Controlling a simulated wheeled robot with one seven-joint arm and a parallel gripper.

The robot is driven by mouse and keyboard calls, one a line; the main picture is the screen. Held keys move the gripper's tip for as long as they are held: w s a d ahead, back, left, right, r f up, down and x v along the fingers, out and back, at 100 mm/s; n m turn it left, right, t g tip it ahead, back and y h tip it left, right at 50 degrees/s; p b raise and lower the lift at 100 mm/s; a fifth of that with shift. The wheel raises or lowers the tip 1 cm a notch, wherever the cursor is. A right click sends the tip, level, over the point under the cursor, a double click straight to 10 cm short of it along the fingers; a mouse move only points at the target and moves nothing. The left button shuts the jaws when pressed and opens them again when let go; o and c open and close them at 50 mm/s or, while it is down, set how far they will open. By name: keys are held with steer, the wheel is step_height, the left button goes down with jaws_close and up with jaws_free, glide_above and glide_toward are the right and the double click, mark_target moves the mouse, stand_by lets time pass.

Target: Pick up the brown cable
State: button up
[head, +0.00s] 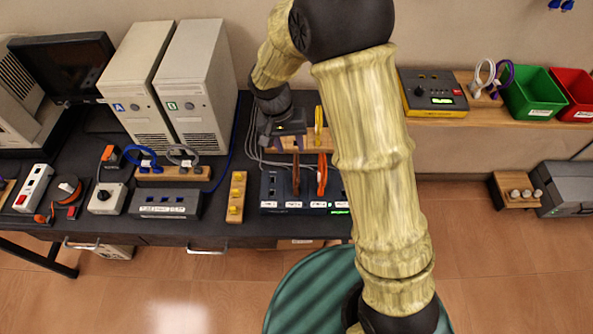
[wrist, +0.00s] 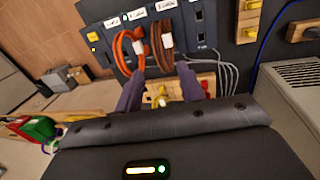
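The brown cable (head: 296,174) is a coiled loop plugged into the dark switch box (head: 268,190) on the black table. In the wrist view the brown cable (wrist: 154,52) has a white tag and lies just beyond my fingertips, nearer the right finger. The orange cable (head: 322,174) is right beside it, and in the wrist view the orange cable (wrist: 120,46) is to its left, ahead of the left finger. My gripper (head: 288,144) is open and empty, behind the cables as the head camera sees them. In the wrist view my gripper (wrist: 160,78) shows two dark fingers apart.
A wooden rack (wrist: 205,82) with a yellow cable lies under the fingers. Grey cables (wrist: 228,72) run beside the switch box. A wooden block with yellow knobs (head: 236,197) stands left of the box. Two white computer towers (head: 200,80) stand behind on the left.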

mark_target(295, 161)
steer(key=f, duration=0.3)
steer(key=shift+d+f, duration=0.2)
steer(key=shift+d, duration=0.15)
steer(key=shift+d+f+p, duration=0.15)
steer(key=shift+f+p, duration=0.35)
steer(key=shift+p, duration=0.15)
steer(key=shift+d+f+p, duration=0.2)
steer(key=shift+f+p, duration=0.15)
steer(key=shift+f, duration=0.7)
steer(key=shift+d+f+p, duration=0.15)
steer(key=shift+f+p, duration=0.2)
steer(key=shift+f, duration=0.65)
jaws_close()
